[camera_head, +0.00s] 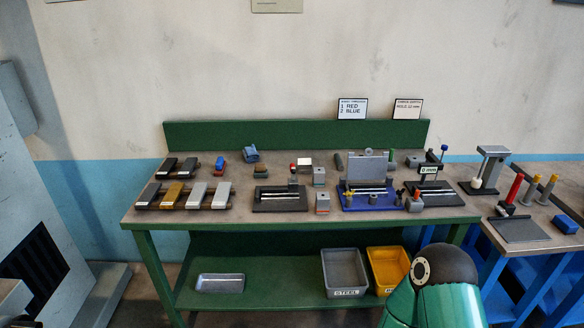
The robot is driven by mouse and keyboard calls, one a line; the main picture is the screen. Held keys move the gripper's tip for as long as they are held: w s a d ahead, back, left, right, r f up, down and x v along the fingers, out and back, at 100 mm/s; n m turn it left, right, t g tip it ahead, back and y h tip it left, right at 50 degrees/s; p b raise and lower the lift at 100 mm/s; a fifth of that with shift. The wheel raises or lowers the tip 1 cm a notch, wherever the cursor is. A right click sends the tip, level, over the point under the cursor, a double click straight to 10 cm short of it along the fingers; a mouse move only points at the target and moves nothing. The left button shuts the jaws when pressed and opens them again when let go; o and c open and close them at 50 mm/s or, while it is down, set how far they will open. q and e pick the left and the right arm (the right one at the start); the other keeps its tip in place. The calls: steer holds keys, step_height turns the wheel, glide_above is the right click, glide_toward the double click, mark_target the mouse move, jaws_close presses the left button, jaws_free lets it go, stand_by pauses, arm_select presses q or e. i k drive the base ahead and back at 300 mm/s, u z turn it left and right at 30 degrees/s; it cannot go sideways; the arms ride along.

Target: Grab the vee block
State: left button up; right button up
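Several small grey blocks stand on the green workbench (240,222). One grey block (323,204) is near the front edge at the middle, and a similar grey block (319,177) is just behind it. They are too small for me to tell whether either has a vee groove, so I cannot say for sure which is the vee block. No gripper of mine shows. Part of my own arm, green with a dark rounded joint, rises at the bottom right, well in front of the blocks.
A dark fixture plate (280,206) lies left of the blocks and a blue fixture (366,203) right of them. Flat bars (196,196) lie in racks at the left. Grey (344,292) and yellow (388,291) bins sit on the lower shelf. Another table (548,238) adjoins right.

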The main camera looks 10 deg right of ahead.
mark_target(305, 166)
steer(key=u, duration=0.05)
steer(key=i, duration=0.9)
